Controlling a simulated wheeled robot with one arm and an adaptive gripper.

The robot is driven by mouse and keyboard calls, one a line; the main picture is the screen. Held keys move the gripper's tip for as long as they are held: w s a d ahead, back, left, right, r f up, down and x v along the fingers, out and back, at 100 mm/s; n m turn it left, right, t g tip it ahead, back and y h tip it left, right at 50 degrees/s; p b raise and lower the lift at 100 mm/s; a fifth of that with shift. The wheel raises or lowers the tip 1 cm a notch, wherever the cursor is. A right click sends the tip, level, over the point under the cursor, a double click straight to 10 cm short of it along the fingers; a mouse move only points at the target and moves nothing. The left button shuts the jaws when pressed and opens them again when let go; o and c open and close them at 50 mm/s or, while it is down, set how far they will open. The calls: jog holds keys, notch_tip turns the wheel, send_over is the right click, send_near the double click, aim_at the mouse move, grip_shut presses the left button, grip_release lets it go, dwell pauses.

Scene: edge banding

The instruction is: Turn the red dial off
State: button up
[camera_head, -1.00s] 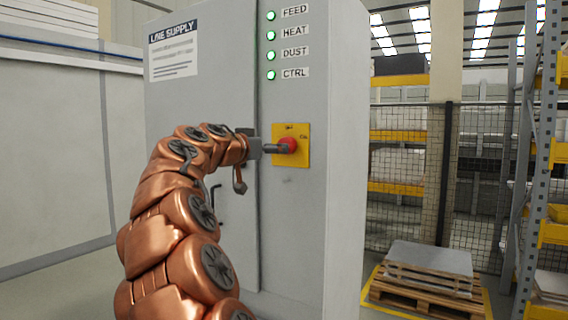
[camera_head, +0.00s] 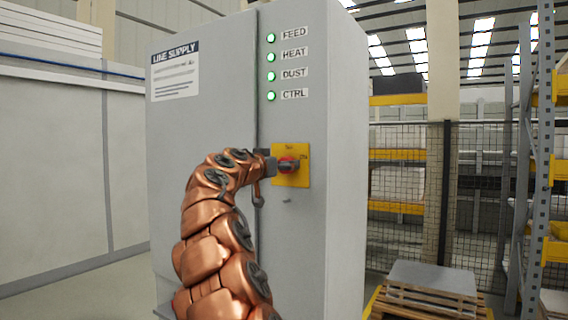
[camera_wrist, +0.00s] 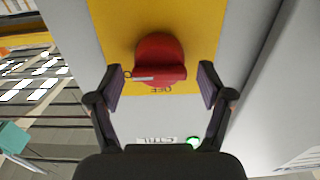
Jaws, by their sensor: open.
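The red dial (camera_wrist: 160,58) sits on a yellow plate (camera_wrist: 207,25) on the front of a grey cabinet. In the wrist view its grip bar lies roughly level, with a white mark toward the left, where a small label shows. An upside-down "OFF" label (camera_wrist: 161,90) is just below the dial in that view. My gripper (camera_wrist: 160,72) is open, one finger on each side of the dial, with gaps visible. In the head view my gripper (camera_head: 283,167) is in front of the dial (camera_head: 288,160) and partly hides it.
Green lamps (camera_head: 270,67) labelled FEED, HEAT, DUST and CTRL are lit above the plate on the cabinet (camera_head: 205,125). A pallet (camera_head: 430,298) stands on the floor at right, before a mesh fence (camera_head: 405,235) and shelving (camera_head: 540,190).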

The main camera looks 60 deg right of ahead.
jog(key=shift+d, duration=0.55)
jog(key=c, duration=1.2)
jog(key=shift+o, duration=0.2)
